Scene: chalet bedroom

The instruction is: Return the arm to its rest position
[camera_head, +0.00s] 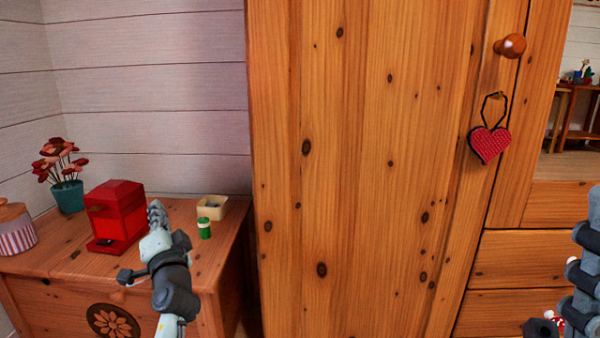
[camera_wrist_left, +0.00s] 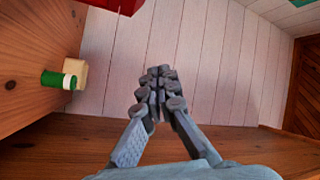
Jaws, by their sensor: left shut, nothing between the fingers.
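My left gripper (camera_head: 160,222) stands up in front of the wooden chest in the head view, with its grey fingers pointing upward. In the left wrist view the fingers of the left gripper (camera_wrist_left: 157,88) are closed together with nothing between them. My right arm shows only in part at the right edge of the head view, and its fingertips cannot be made out.
A wooden chest (camera_head: 60,262) bears a red box-shaped machine (camera_head: 118,208), a flower pot (camera_head: 68,195), a striped jar (camera_head: 16,230), a green-and-white cylinder (camera_head: 204,230) and a cream box (camera_head: 212,208). A wooden wardrobe (camera_head: 370,180) with a red heart (camera_head: 489,144) stands right.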

